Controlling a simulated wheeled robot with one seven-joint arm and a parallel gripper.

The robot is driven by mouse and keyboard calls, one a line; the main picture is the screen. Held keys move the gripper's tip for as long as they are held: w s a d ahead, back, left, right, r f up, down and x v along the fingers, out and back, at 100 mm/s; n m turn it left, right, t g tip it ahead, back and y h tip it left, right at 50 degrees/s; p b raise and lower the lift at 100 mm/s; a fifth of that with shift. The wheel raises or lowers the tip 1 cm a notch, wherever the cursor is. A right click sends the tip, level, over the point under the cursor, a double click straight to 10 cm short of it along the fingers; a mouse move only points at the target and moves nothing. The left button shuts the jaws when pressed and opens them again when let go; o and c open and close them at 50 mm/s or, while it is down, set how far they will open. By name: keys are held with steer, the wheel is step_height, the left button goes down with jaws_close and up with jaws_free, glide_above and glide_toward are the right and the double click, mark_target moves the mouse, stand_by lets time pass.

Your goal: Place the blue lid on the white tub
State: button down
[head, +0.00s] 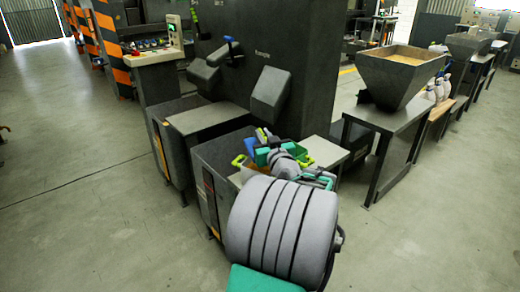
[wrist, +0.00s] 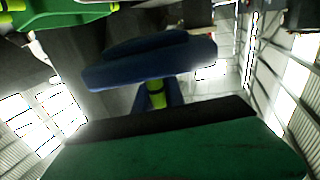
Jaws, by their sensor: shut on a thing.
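My gripper (head: 266,148) is over the cluttered bench top beside the dark machine, partly hidden by my own grey and teal arm. A dark blue lid-like piece (wrist: 150,62), which I take for the blue lid, fills the upper middle of the wrist view, in front of my gripper. My gripper is shut on it; the contact itself is not clear. A patch of blue (head: 249,146) also shows near my gripper in the head view, but I cannot tell whether it is the lid. I cannot make out the white tub in either view.
A green container (wrist: 65,14) is at the upper left of the wrist view. Several green and yellow-green items crowd the bench (head: 327,152). A hopper (head: 400,78) on a dark table stands to the right. The floor (head: 85,190) at left is clear.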

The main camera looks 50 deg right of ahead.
mark_target(255, 138)
steer(key=shift+w+f+b, duration=0.2)
steer(key=shift+w+f, duration=0.1)
steer(key=shift+f, duration=0.8)
steer(key=shift+w+f+b, duration=0.2)
steer(key=shift+w+f, duration=0.05)
steer(key=shift+f, duration=0.8)
steer(key=shift+f, duration=0.1)
steer(key=c, duration=1.4)
jaws_free()
